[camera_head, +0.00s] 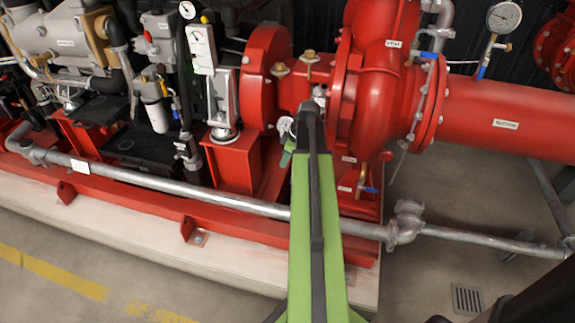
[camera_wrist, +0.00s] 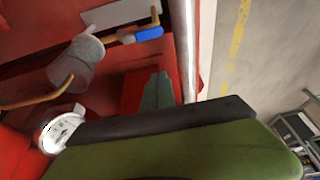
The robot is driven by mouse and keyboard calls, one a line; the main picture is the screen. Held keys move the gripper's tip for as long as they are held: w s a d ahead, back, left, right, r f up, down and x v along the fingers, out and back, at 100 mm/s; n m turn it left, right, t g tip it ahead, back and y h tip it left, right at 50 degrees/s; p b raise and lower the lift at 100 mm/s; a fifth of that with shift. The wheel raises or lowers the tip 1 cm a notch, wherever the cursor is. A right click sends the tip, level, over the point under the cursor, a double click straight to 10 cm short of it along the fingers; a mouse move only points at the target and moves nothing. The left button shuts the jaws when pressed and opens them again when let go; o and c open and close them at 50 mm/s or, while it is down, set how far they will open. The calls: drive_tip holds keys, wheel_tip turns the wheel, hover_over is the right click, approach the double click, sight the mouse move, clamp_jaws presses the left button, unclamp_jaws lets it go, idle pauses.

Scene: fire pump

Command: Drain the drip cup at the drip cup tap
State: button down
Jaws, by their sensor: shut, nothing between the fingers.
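In the wrist view a grey cylindrical cup (camera_wrist: 75,65), which looks like the drip cup, shows at upper left against red metal. A copper-coloured pipe curves away from its lower side. A brass tap (camera_wrist: 128,38) with a blue lever (camera_wrist: 149,33) is to the right of the cup, near a pale plate. My gripper (camera_wrist: 157,92), dark grey-green, is shut and empty below the blue lever and apart from it in the picture. In the head view my gripper (camera_head: 286,158) shows small beside my green arm.
The red pump (camera_head: 380,90) stands behind and right of my arm. A grey pipe (camera_head: 240,203) runs along the red base frame (camera_head: 130,212). Open floor (camera_head: 60,290) lies in front.

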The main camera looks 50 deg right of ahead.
drive_tip(key=b+x, duration=0.7)
drive_tip(key=x, duration=0.2)
drive_tip(key=s, duration=0.1)
drive_tip(key=s+d, duration=0.1)
drive_tip(key=s+d+r+p, duration=0.1)
drive_tip(key=s, duration=0.1)
drive_tip(key=shift+r, duration=0.1)
